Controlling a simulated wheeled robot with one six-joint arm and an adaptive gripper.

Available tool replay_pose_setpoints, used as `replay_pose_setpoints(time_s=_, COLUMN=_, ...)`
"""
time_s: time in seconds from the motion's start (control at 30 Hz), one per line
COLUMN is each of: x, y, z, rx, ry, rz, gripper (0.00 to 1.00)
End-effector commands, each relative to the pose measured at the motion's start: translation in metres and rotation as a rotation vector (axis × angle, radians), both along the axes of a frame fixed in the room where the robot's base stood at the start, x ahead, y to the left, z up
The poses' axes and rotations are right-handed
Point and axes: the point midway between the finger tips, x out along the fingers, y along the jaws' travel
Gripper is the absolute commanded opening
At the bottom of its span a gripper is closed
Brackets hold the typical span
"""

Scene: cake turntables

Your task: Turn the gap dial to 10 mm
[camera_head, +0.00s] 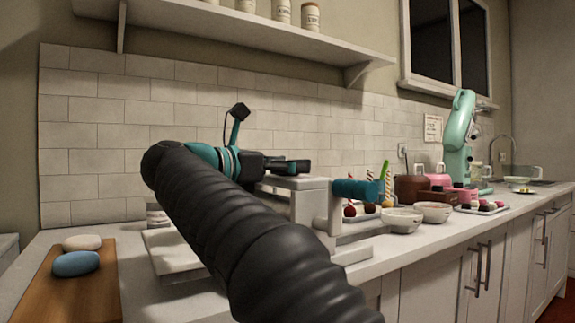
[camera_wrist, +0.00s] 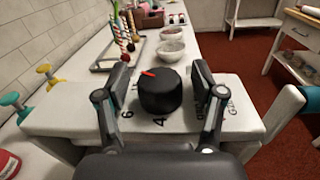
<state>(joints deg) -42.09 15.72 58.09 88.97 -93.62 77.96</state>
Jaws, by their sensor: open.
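The gap dial (camera_wrist: 160,92) is a black round knob on top of a white machine (camera_wrist: 60,119), in the middle of the wrist view. Its red pointer mark (camera_wrist: 148,72) lies on the far side, slightly left. The printed 4 (camera_wrist: 159,122) is on the near side and the 6 (camera_wrist: 127,113) at near left; the number by the pointer is not readable. My gripper (camera_wrist: 160,78) is open, one finger on each side of the dial, with visible gaps. The machine (camera_head: 306,200) also shows in the head view; the dial cannot be made out there.
Bowls (camera_head: 402,219), a tray with decorated sticks (camera_wrist: 122,45) and a mint mixer (camera_head: 459,135) stand farther along the counter. A wooden board (camera_head: 70,295) with two smooth rounded pieces lies at left. A shelf (camera_head: 240,27) runs above the tiled wall.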

Motion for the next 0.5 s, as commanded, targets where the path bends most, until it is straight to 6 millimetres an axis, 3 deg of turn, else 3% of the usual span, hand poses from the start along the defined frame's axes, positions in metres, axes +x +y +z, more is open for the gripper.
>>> replay_pose_setpoints(time_s=0.1, x=-0.0001, y=0.0001, z=0.0, rx=0.0, ry=0.0, rz=0.0, gripper=0.68)
replay_pose_setpoints(time_s=0.13, x=-0.0001, y=0.0001, z=0.0, rx=0.0, ry=0.0, rz=0.0, gripper=0.63)
replay_pose_setpoints(time_s=0.37, x=-0.0001, y=0.0002, z=0.0, rx=0.0, ry=0.0, rz=0.0, gripper=0.08)
replay_pose_setpoints(time_s=0.5, x=-0.0002, y=0.0, z=-0.0007, rx=0.0, ry=0.0, rz=0.005, gripper=0.08)
